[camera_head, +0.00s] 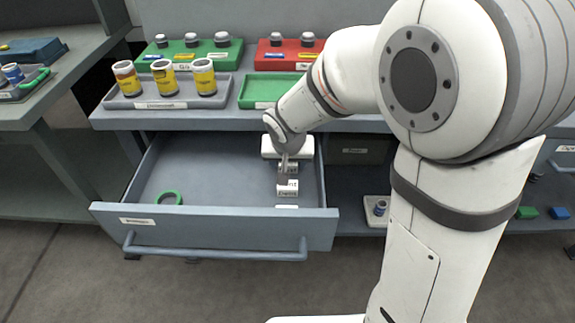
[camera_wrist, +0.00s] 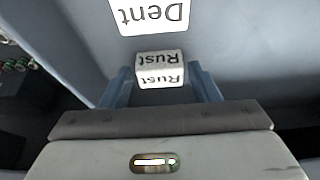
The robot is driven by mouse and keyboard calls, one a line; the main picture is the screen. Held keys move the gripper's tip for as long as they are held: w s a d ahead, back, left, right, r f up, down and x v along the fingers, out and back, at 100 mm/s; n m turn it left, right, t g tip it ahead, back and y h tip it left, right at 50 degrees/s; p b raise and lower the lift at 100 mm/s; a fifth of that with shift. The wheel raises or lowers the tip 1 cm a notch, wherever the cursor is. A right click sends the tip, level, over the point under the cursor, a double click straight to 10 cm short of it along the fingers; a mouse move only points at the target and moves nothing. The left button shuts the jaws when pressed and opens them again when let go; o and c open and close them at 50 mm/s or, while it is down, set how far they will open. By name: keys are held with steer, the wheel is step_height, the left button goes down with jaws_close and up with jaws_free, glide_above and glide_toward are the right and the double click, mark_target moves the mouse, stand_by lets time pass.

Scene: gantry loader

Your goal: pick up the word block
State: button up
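The open drawer (camera_head: 215,226) holds white word blocks in a row along its right side. In the wrist view a block reading "Rust" (camera_wrist: 160,70) lies between the two fingers of my gripper (camera_wrist: 162,88), with a visible gap on each side. My gripper is open and reaches down into the drawer, as the head view also shows (camera_head: 287,165). A block reading "Dent" (camera_wrist: 150,14) lies just beyond the Rust block; in the head view it (camera_head: 287,189) is nearer the drawer front. Part of another white block (camera_head: 287,207) shows at the front wall.
A green ring (camera_head: 168,197) lies at the drawer's left front; the drawer's middle is bare. Above, a grey tray (camera_head: 130,101) holds three yellow-labelled jars, beside an empty green tray (camera_head: 252,92). Green (camera_head: 178,60) and red (camera_head: 270,63) racks stand behind. The drawer walls are close to my gripper.

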steer(key=c, duration=0.7)
steer(key=shift+r, duration=0.1)
